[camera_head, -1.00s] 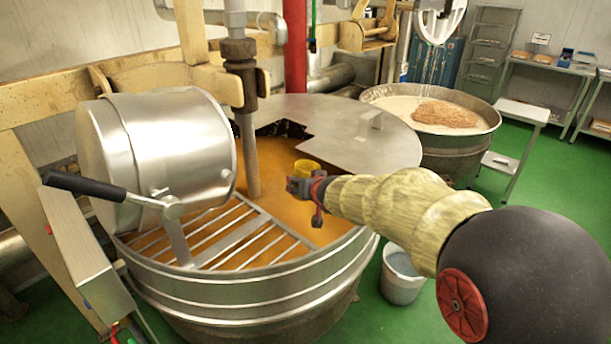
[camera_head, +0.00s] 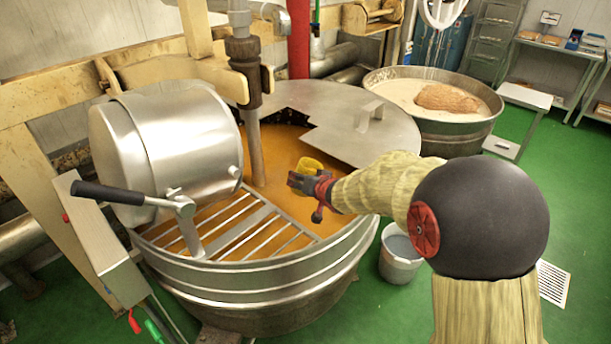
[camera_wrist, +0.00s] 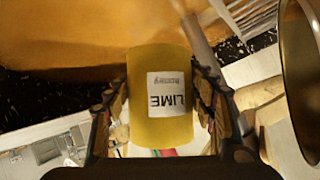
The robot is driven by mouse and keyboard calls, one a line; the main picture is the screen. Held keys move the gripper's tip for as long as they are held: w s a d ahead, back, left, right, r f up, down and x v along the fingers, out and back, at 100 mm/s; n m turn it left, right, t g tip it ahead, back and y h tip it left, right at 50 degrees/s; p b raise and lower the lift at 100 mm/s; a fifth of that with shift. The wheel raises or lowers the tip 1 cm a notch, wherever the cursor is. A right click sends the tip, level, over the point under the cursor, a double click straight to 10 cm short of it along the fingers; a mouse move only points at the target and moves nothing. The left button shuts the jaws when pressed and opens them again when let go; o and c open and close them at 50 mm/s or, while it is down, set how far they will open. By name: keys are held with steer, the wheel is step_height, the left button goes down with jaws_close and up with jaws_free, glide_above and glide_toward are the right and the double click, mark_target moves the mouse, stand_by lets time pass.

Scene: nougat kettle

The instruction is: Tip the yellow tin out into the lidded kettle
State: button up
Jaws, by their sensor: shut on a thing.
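The yellow tin (camera_head: 309,165) is in my gripper (camera_head: 303,182), over the opening of the lidded kettle (camera_head: 290,283) in the head view. The tin looks tilted there. In the wrist view the tin (camera_wrist: 158,92) sits between both fingers of my gripper (camera_wrist: 160,110), and its white label reads LIME upside down. My gripper is shut on it. The kettle holds an orange-brown mass, and a flat metal lid (camera_head: 340,110) with a handle covers its back right part. I cannot see into the tin or tell whether anything leaves it.
A steel drum (camera_head: 165,145) with a black-handled lever (camera_head: 110,193) stands over the kettle's left. A grille (camera_head: 225,228) covers its front, and a vertical shaft (camera_head: 252,130) enters the mass. A bucket (camera_head: 399,258) stands on the green floor, and a second kettle (camera_head: 455,132) stands behind right.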

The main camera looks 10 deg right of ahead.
mark_target(307, 170)
steer(key=shift+a+r+m+y+p, duration=0.4)
steer(key=shift+m+y+p, duration=0.35)
steer(key=shift+p, duration=2.5)
steer(key=shift+r+p, duration=0.1)
steer(key=shift+p, duration=0.25)
